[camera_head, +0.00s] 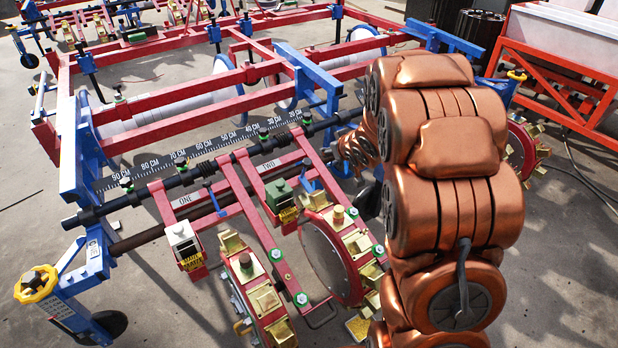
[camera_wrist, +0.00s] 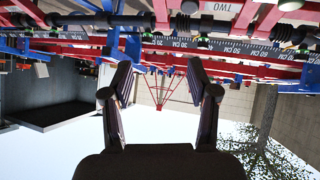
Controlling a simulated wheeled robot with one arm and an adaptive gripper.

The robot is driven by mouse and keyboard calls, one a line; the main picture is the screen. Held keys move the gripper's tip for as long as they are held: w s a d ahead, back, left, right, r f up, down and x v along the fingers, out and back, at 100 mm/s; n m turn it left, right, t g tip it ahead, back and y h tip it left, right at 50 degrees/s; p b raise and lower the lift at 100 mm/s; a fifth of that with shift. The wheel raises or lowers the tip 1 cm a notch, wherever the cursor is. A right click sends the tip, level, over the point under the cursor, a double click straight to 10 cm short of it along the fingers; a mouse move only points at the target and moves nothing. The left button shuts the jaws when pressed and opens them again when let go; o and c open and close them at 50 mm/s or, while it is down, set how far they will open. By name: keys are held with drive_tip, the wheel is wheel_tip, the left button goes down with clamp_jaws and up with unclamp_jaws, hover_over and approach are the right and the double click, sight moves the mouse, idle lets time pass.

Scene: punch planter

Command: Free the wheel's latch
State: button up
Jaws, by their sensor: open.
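Two punch wheels with brass cups show in the head view: the left wheel (camera_head: 262,298) under the arm labelled ONE (camera_head: 184,201), and the right wheel (camera_head: 335,258) under the arm labelled TWO (camera_head: 268,166). A small blue lever (camera_head: 214,199) stands by ONE and another blue lever (camera_head: 306,183) by TWO. I cannot tell which part is the latch. My gripper (camera_wrist: 161,82) is open and empty in the wrist view, its fingers wide apart and touching nothing visible. In the head view my copper arm hides the gripper and part of the right wheel.
The red and blue planter frame (camera_head: 180,135) carries a centimetre scale (camera_head: 160,162) and a dark bar. A yellow knob (camera_head: 37,284) sits at the front left. A red stand with a white bin (camera_head: 560,40) is at the back right.

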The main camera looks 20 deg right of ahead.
sight(307, 161)
drive_tip(key=shift+w+a+f+n+t+y+b, duration=0.2)
drive_tip(key=shift+w+a+f+t+y+b, duration=0.3)
drive_tip(key=shift+w+f+b, duration=1.15)
drive_tip(key=shift+w+a+f+n+t+y+b, duration=0.25)
drive_tip(key=shift+w+a+f+y+b, duration=0.45)
drive_tip(key=shift+w+f, duration=1.8)
drive_tip(key=shift+w+a+f+n+t+y+b, duration=0.15)
drive_tip(key=shift+w+a+f+t+y+b, duration=0.5)
drive_tip(key=shift+w+f+b, duration=1.3)
drive_tip(key=shift+s+d+f+p, duration=0.25)
drive_tip(key=shift+f+p, duration=0.25)
drive_tip(key=shift+p, duration=0.25)
drive_tip(key=shift+c, duration=0.4)
clamp_jaws()
